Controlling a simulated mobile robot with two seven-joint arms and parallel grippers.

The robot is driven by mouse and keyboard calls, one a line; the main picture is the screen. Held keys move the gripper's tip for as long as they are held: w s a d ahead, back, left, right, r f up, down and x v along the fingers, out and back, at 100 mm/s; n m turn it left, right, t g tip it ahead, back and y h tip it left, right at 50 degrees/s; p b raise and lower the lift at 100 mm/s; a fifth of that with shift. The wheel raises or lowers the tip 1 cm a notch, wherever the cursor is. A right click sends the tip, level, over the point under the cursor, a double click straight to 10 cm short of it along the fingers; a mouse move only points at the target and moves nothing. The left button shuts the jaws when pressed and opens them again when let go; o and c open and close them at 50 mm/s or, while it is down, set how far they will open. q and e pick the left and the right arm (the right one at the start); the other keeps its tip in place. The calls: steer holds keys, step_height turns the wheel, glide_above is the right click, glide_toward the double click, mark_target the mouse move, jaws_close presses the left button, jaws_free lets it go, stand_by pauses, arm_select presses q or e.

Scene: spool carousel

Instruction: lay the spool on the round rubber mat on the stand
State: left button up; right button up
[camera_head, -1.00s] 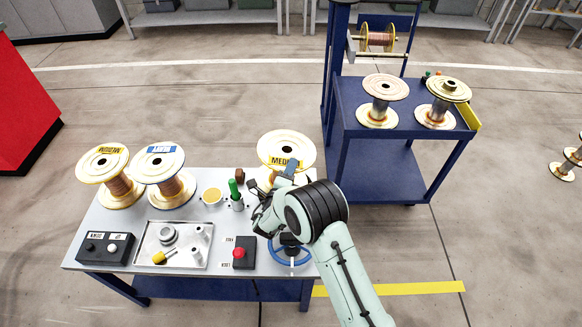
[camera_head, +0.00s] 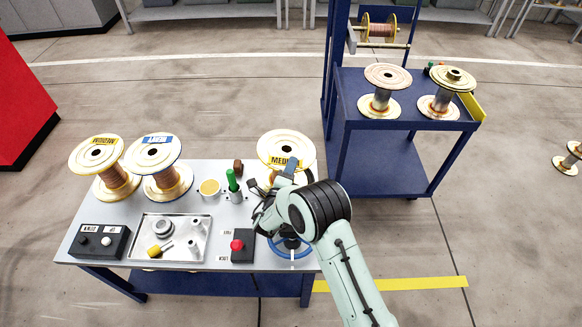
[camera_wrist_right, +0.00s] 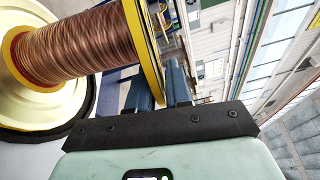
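The spool (camera_head: 286,147), with pale flanges and a label reading "MEDI…", stands upright at the right end of the grey-topped stand. Its copper winding (camera_wrist_right: 75,45) and yellow-edged upper flange fill the left of the wrist view. A black round rim, apparently the rubber mat (camera_wrist_right: 88,105), shows beyond its lower flange. I cannot tell whether spool and mat touch. My right gripper (camera_head: 285,176) is at the spool's near side. In the wrist view its blue fingers (camera_wrist_right: 160,90) straddle the upper flange's rim and appear shut on it. My left gripper is not in view.
Two spools (camera_head: 152,150) stand at the stand's left. A green-handled part (camera_head: 232,181), a metal tray (camera_head: 143,250), a red button box (camera_head: 243,247) and a blue handwheel (camera_head: 290,248) share the top. A blue cart (camera_head: 350,100) with spools stands behind right.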

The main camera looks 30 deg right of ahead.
steer(key=o, duration=0.4)
steer(key=shift+r, duration=0.2)
steer(key=shift+c, duration=0.2)
steer(key=shift+s+f, duration=0.1)
steer(key=shift+f, duration=0.35)
steer(key=v, duration=1.3)
steer(key=shift+r, duration=0.3)
steer(key=shift+a, duration=0.1)
